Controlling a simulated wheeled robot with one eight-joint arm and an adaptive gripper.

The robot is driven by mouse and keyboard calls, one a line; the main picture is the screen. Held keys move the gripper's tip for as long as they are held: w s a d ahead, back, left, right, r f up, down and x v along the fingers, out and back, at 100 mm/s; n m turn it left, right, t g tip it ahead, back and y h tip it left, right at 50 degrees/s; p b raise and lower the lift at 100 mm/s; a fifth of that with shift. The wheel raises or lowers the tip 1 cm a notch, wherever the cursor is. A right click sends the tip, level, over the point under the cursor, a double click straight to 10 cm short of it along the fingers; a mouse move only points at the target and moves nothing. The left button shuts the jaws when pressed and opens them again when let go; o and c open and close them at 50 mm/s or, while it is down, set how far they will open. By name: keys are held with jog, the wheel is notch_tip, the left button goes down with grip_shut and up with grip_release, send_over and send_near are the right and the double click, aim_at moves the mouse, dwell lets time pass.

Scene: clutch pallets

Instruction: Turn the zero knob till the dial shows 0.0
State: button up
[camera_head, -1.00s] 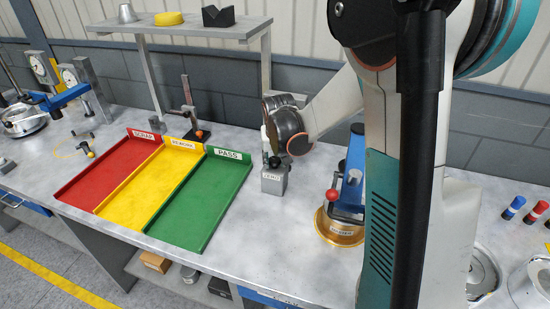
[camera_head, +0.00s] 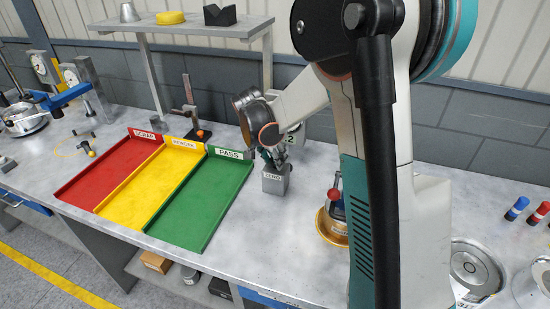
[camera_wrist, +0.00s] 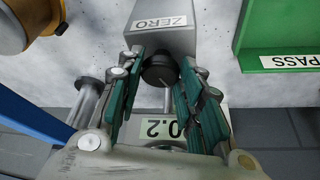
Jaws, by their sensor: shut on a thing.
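The grey zero block (camera_head: 276,181), labelled ZERO, stands on the bench right of the green tray. It also shows at the top of the wrist view (camera_wrist: 170,40). The black round zero knob (camera_wrist: 159,70) sits on it, with a pale line on its face. My gripper (camera_wrist: 161,62) is shut on the knob, one green-padded finger on each side. In the head view my gripper (camera_head: 275,155) is at the top of the block and the knob is hidden. The dial readout (camera_wrist: 182,129) seems to show 0.2, partly covered by my finger; its sign cannot be told.
The red SCRAP (camera_head: 100,176), yellow (camera_head: 140,186) and green PASS (camera_head: 195,205) trays lie to the left. A brass-based fixture (camera_head: 328,228) stands to the right of the block. A height stand (camera_head: 192,110) and raised shelf (camera_head: 180,30) are behind. Bench in front of the block is clear.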

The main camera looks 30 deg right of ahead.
jog(key=m+g, duration=0.1)
jog(key=m, duration=0.2)
jog(key=m+g, duration=0.1)
jog(key=m, duration=0.2)
jog(key=shift+w, duration=0.2)
jog(key=shift+m+g, duration=0.3)
jog(key=o, duration=1.1)
jog(key=shift+c, duration=0.2)
jog(key=v, duration=1.2)
jog(key=shift+a, duration=0.15)
